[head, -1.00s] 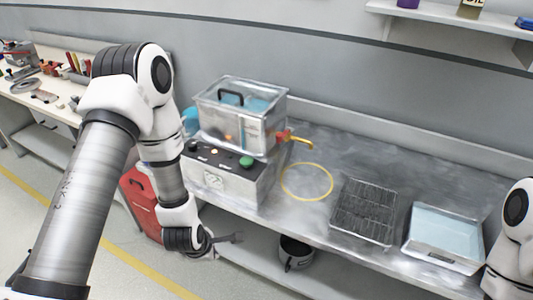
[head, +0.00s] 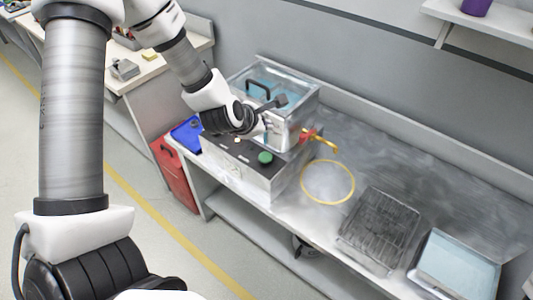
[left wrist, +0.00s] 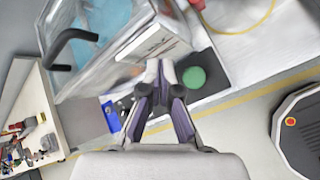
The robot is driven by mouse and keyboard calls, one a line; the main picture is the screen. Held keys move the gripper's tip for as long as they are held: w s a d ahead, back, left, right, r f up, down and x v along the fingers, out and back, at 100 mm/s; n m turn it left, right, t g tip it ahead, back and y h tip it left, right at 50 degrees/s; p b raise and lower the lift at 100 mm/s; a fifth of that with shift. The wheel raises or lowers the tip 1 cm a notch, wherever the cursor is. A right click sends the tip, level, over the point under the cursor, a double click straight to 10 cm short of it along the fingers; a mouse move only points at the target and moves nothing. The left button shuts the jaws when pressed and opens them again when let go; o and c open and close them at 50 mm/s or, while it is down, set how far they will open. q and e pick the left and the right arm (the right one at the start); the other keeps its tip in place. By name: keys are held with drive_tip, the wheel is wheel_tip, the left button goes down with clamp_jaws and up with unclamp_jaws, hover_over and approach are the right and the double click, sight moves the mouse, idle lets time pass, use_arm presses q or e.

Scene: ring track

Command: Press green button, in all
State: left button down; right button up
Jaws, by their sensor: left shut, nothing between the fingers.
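The green button (head: 265,157) is a round cap on the dark top panel of a grey control box (head: 238,177), which stands on the metal bench. It also shows in the left wrist view (left wrist: 194,77), just right of my fingertips. My left gripper (head: 279,103) is shut and empty. In the head view it is above the panel, in front of the clear tank, to the upper right of the button's left side. In the left wrist view its fingertips (left wrist: 160,68) are together beside the button, and I see no contact with it.
A clear tank (head: 301,113) with blue water and a black handle stands behind the panel, close to my left fingers. A yellow ring (head: 328,201), a dark wire rack (head: 371,245) and a pale blue tray (head: 457,263) lie to the right. A red case (head: 176,172) stands at left.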

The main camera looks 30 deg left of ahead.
sight(268, 154)
use_arm(q)
wheel_tip(268, 154, down, 8)
drive_tip(key=b, duration=0.6)
drive_tip(key=shift+f, duration=0.25)
drive_tip(key=shift+f+b, duration=0.2)
drive_tip(key=shift+b, duration=0.3)
idle(0.5)
drive_tip(key=shift+f+b, duration=0.4)
drive_tip(key=shift+b, duration=0.1)
drive_tip(key=shift+s+f+b, duration=0.1)
drive_tip(key=shift+f+b, duration=0.65)
drive_tip(key=shift+b, duration=0.1)
idle(0.7)
idle(0.3)
drive_tip(key=shift+r+p, duration=0.9)
drive_tip(key=shift+r, duration=0.3)
